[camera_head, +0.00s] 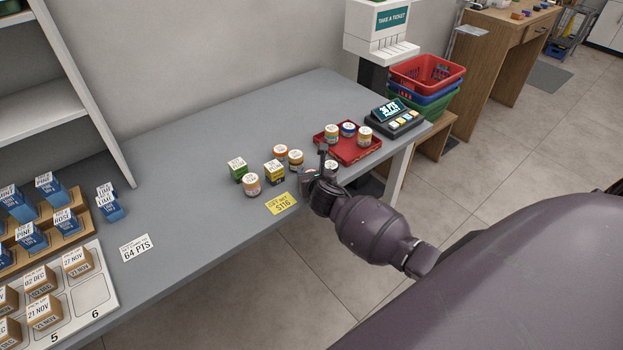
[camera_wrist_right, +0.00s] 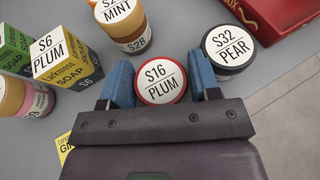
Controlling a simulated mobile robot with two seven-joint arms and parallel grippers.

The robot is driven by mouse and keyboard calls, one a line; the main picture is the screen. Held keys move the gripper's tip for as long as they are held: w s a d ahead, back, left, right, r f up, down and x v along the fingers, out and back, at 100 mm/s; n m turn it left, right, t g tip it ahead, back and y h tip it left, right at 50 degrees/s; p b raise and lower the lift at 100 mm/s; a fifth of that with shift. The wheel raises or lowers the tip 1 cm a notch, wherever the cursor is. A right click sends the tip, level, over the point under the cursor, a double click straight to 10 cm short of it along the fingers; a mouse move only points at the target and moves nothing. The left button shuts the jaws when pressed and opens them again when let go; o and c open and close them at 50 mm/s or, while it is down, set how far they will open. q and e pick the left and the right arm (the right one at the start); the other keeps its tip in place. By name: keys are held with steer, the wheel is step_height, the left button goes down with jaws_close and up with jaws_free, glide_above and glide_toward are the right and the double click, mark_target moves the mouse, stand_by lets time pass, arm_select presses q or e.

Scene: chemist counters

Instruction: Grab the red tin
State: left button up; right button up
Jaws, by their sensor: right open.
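The red tin (camera_wrist_right: 161,82) is a round tin with a red rim and a white lid reading S16 PLUM. In the right wrist view it sits between the two blue fingers of my right gripper (camera_wrist_right: 160,88). The fingers are open, one on each side of it; I cannot tell whether either touches it. Its near edge is hidden by the gripper body. In the head view my right gripper (camera_head: 318,172) is low at the counter's front edge and mostly covers this tin. My left gripper is not in view.
A dark-rimmed S32 PEAR tin (camera_wrist_right: 229,47) stands close right, and a MINT tin (camera_wrist_right: 122,22) behind left. A yellow soap box (camera_head: 274,172) and a pink tin (camera_head: 251,185) are further left. A red tray (camera_head: 366,155) with tins lies right. The counter's left-middle is clear.

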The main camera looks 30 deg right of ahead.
steer(key=c, duration=0.5)
steer(key=shift+c, duration=0.2)
